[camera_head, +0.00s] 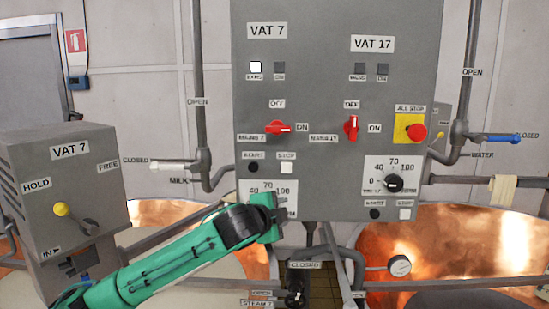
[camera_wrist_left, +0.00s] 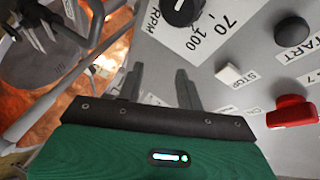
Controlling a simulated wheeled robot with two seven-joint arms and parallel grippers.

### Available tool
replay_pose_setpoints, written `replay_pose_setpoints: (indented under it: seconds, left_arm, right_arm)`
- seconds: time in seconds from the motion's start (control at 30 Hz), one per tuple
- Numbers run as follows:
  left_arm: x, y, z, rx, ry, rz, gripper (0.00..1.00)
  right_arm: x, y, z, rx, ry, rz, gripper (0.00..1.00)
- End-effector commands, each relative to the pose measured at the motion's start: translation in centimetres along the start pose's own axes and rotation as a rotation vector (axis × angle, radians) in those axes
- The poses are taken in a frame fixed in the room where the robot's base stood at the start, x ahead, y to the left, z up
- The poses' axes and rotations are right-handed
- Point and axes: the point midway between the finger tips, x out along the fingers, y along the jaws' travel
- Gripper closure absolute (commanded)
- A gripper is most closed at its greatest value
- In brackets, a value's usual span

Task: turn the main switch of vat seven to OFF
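The main switch of vat seven (camera_head: 279,128) is a red handle on the grey panel (camera_head: 320,95), under the VAT 7 label (camera_head: 267,31). It lies level, pointing right at ON; OFF is printed above it. In the wrist view the red switch (camera_wrist_left: 291,112) is at the right edge, to the right of the fingers. My left gripper (camera_head: 277,205) is in front of the panel's lower left dial, below the switch and apart from it. In the wrist view its fingers (camera_wrist_left: 160,84) stand apart with nothing between them. My right gripper is not in view.
The red vat 17 switch (camera_head: 351,127) points up at OFF. A red ALL STOP button (camera_head: 416,132) on yellow is farther right. START (camera_head: 253,168) and STOP (camera_head: 286,168) buttons lie below the vat seven switch. A VAT 7 box (camera_head: 65,180) with yellow knob stands left.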

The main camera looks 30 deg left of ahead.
Motion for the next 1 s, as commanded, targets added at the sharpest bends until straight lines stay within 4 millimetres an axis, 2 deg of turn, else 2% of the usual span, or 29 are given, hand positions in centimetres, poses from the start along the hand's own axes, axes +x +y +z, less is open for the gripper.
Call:
replay_pose_setpoints:
  seconds: [0.03,0.1,0.2,0.33,0.5,0.67,0.77,1.0]
  left_arm:
    - [-2.0,-3.6,-0.6,0.053,0.006,-0.053,0.64]
    - [-4.6,-7.1,-1.2,0.118,0.009,-0.106,0.64]
    - [-8.1,-11.0,-1.8,0.198,0.003,-0.172,0.64]
    - [-11.7,-14.3,-2.1,0.274,-0.013,-0.234,0.64]
    - [-14.2,-16.2,-2.2,0.321,-0.028,-0.271,0.64]
    - [-13.8,-16.8,-2.3,0.329,-0.030,-0.275,0.64]
    - [-12.3,-17.4,-2.4,0.327,-0.029,-0.273,0.64]
    - [-7.4,-19.0,-2.5,0.325,-0.029,-0.274,0.64]
  right_arm:
    - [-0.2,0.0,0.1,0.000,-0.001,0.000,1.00]
    - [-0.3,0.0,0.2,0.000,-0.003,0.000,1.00]
    - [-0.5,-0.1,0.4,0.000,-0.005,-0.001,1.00]
    - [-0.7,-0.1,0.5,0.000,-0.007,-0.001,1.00]
    - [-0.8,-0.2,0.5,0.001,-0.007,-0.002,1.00]
    - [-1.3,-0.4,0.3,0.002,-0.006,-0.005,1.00]
    - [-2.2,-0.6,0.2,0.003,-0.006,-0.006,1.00]
    - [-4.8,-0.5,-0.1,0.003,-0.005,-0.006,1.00]
